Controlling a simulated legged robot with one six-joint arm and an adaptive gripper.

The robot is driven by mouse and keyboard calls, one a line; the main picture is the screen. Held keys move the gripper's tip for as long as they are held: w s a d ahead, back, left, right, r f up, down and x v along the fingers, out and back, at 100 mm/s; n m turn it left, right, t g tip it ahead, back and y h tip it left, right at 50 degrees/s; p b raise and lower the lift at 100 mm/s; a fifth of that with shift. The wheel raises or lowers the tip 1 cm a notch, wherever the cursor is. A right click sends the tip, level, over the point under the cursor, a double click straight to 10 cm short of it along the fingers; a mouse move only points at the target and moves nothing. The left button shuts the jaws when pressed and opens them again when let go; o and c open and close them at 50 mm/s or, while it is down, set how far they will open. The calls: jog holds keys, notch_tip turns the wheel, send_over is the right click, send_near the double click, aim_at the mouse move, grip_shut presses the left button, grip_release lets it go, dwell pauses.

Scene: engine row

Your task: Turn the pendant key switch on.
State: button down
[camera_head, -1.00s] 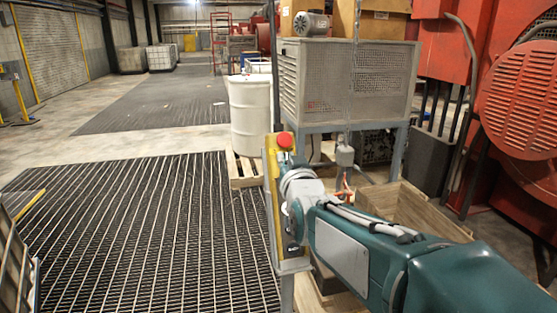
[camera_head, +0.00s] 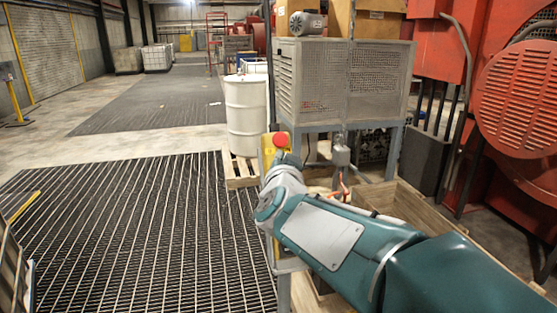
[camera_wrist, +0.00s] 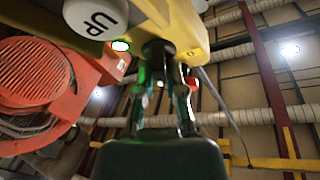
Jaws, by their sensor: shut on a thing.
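The yellow pendant (camera_head: 267,152) stands upright on a grey post, with a red mushroom button (camera_head: 281,139) at its top. My wrist covers most of its front in the head view. In the wrist view the pendant (camera_wrist: 186,22) hangs over the top of the picture, with a white button marked UP (camera_wrist: 95,16) and a small lit green lamp (camera_wrist: 121,45). My gripper (camera_wrist: 165,72) is shut on the dark key switch (camera_wrist: 158,48) at the pendant's face. The key's exact angle is hidden between the fingers.
A perforated grey cabinet (camera_head: 345,85) stands behind the pendant, with a white drum (camera_head: 246,115) to its left. Red engine housings (camera_head: 520,95) fill the right. A wooden crate (camera_head: 425,217) lies under my arm. The grated floor at left is open.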

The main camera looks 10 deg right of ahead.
jog(key=shift+f, duration=0.35)
jog(key=c, duration=0.7)
grip_release()
jog(key=shift+r, duration=0.15)
jog(key=v, duration=1.2)
jog(key=shift+a, duration=0.1)
